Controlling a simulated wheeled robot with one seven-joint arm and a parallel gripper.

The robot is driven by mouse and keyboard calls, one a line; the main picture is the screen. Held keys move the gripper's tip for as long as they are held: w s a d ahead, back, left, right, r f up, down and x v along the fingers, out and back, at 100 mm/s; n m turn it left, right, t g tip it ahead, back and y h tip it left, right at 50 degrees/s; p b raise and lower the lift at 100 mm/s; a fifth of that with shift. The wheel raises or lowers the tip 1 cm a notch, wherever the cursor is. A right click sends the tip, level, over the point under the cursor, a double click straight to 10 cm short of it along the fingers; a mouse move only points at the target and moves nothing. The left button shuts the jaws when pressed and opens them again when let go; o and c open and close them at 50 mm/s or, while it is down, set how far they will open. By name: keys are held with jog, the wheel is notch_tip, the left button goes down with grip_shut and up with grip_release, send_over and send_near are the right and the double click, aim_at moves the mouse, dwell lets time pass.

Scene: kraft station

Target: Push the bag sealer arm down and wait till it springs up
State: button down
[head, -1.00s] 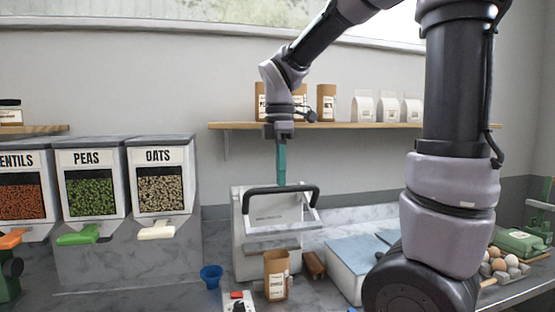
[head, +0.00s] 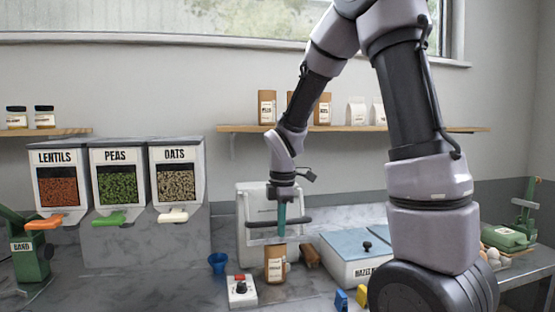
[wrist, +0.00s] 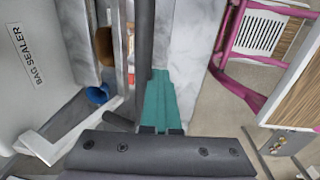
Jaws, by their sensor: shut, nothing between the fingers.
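The bag sealer (head: 256,203) is a white machine against the back wall of the counter. Its arm has a black handle bar (head: 300,220), now low across the machine's front. My gripper (head: 281,233) points down with its teal fingers shut and empty, right at the bar. In the wrist view the fingers (wrist: 162,100) lie alongside the dark bar (wrist: 144,45); contact is hard to make out. A labelled brown paper bag (head: 276,268) stands upright under the bar. Whether its top is between the sealing jaws cannot be told.
A blue cup (head: 217,263) and a switch box with a red knob (head: 241,291) stand left of the bag. A blue-lidded box (head: 357,245) is at right. Lentils, peas and oats dispensers (head: 119,185) stand left. A shelf with bags (head: 240,128) runs above.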

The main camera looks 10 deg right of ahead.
jog(key=shift+w+f, duration=0.25)
jog(key=shift+f, duration=0.5)
jog(key=shift+w+f, duration=0.25)
jog(key=shift+f, duration=0.55)
dwell(0.4)
